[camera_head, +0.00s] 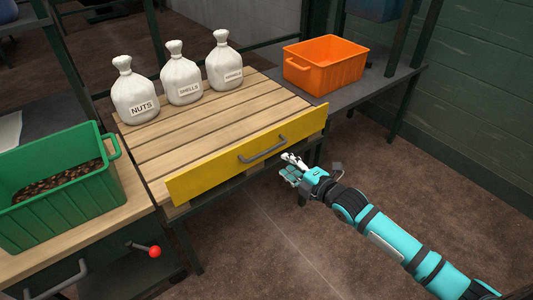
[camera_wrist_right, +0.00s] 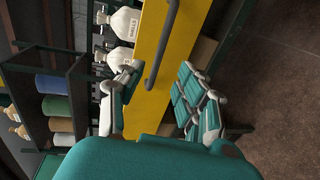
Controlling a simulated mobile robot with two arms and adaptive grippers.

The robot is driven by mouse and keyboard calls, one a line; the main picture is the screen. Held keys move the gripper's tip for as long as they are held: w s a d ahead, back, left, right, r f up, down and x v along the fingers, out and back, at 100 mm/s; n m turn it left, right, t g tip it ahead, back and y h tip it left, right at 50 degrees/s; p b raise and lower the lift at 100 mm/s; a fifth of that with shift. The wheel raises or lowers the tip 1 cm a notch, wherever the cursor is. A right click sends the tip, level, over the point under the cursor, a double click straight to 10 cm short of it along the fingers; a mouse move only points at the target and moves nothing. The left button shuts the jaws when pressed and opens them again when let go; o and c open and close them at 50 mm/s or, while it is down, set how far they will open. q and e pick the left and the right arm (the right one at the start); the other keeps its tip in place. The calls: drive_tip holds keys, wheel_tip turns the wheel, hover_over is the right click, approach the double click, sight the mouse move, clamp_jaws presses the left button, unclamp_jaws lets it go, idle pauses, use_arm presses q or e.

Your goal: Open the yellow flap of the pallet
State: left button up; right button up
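The yellow flap (camera_head: 220,165) stands upright along the front edge of the wooden pallet (camera_head: 190,130). A dark grey bar handle (camera_head: 263,151) is fixed on its outer face, right of the middle. My right gripper (camera_head: 290,167) is just in front of and to the right of the handle. In the right wrist view, its two fingers (camera_wrist_right: 152,92) are spread apart, with the yellow flap (camera_wrist_right: 150,50) and the handle (camera_wrist_right: 163,40) beyond them. Nothing shows between the fingers, and they appear clear of the handle. My left gripper is not in view.
Three white sacks (camera_head: 183,80) stand at the back of the pallet. A green crate (camera_head: 60,190) of brown contents sits on the left bench, above a red knob (camera_head: 155,252). An orange crate (camera_head: 325,66) sits on the right table. The floor in front is clear.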

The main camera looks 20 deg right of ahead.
sight(269, 152)
drive_tip(key=b+x, duration=0.2)
drive_tip(key=x, duration=0.7)
drive_tip(key=shift+w+a+f, duration=0.1)
drive_tip(key=shift+w+f, duration=0.05)
drive_tip(key=shift+w, duration=0.2)
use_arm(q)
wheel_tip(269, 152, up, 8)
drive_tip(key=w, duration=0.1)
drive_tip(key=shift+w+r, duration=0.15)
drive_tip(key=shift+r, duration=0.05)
use_arm(e)
drive_tip(key=shift+w+a, duration=0.2)
drive_tip(key=shift+w, duration=0.2)
clamp_jaws()
